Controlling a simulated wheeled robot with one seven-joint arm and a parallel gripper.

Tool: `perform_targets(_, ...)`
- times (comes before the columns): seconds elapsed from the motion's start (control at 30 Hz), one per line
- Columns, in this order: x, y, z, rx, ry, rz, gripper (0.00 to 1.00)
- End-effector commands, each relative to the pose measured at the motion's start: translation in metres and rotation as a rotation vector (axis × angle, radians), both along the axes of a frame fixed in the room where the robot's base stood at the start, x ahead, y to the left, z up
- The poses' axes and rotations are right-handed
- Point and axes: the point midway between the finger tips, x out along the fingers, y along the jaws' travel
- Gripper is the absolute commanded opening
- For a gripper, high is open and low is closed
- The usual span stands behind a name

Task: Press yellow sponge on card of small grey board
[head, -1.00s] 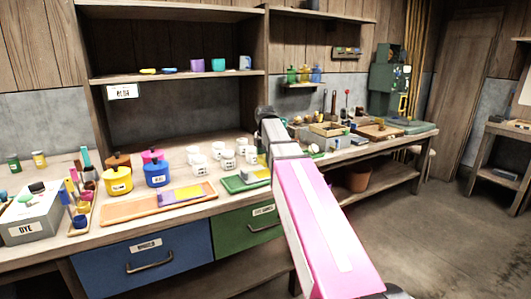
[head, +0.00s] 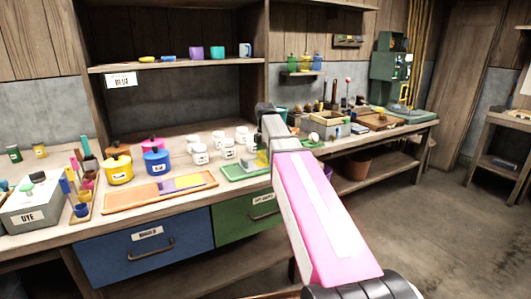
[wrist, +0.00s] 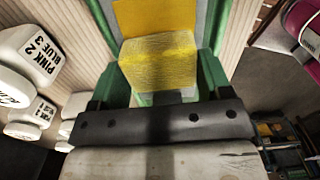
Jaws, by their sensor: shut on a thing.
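The yellow sponge (wrist: 160,72) is held between the fingers of my gripper (wrist: 158,80) in the wrist view. A flat yellow card (wrist: 155,20) lies just beyond the sponge, on the small grey board (wrist: 203,22). Green tray edges show on both sides of the board. In the head view the green tray (head: 236,174) is on the bench, and my gripper is over its right part, mostly hidden by my arm. The sponge's lower face is hidden, so I cannot tell whether it touches the card.
An orange tray (head: 120,201) with purple and yellow pieces lies farther left. Yellow (head: 119,170) and blue (head: 156,166) pots stand behind it.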

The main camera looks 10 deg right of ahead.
Motion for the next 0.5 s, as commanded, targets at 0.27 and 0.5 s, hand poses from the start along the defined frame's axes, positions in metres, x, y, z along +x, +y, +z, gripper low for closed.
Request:
perform_targets(0.27, 0.0, 0.0, -0.0011, 0.0, 0.0, 0.0, 0.53)
perform_targets(0.5, 0.0, 0.0, -0.0037, 0.0, 0.0, 0.0, 0.53)
